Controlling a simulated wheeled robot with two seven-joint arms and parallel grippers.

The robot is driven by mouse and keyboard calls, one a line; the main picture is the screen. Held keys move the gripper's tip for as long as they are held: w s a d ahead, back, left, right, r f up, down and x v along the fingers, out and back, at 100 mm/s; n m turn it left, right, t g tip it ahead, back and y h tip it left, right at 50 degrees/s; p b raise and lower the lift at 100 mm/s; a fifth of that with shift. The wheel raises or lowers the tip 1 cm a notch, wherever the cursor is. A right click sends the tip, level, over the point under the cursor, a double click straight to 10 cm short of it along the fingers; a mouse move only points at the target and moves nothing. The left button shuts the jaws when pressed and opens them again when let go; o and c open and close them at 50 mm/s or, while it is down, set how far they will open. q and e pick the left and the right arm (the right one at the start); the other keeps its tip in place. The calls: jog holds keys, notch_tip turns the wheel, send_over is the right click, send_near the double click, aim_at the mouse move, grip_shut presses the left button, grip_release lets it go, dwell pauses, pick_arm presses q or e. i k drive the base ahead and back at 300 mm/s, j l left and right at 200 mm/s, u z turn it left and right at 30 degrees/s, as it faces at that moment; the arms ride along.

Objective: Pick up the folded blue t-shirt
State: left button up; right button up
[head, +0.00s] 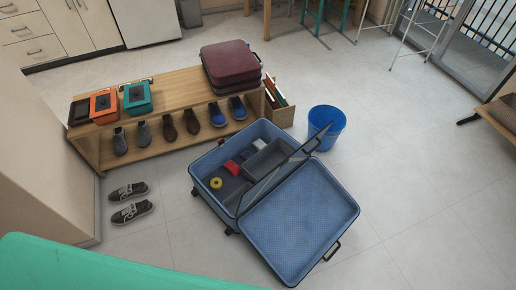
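I cannot make out a folded blue t-shirt for sure in the head view. An open blue suitcase (300,222) lies on the floor in the middle. Its left half holds a yellow ring-shaped item (215,183), a red item (232,167), a grey open box (268,160) and a few small dark or bluish items too small to identify. Neither of my grippers is in view.
A wooden bench (181,92) holds boxes, a maroon suitcase (230,62) and several shoes below. A blue bin (326,127) stands behind the open suitcase. Grey sneakers (132,211) lie left. A teal surface (90,265) fills the lower left. Floor at right is clear.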

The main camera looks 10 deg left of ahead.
aim_at(246, 155)
jog(key=i+j+z, duration=0.1)
jog(key=j+z, duration=0.2)
jog(key=z, duration=0.15)
jog(key=j+z, duration=0.25)
jog(key=z, duration=0.25)
jog(key=j+z, duration=0.3)
jog(key=z, duration=0.15)
jog(key=j+z, duration=0.3)
jog(key=z, duration=0.15)
jog(key=k+l, duration=0.05)
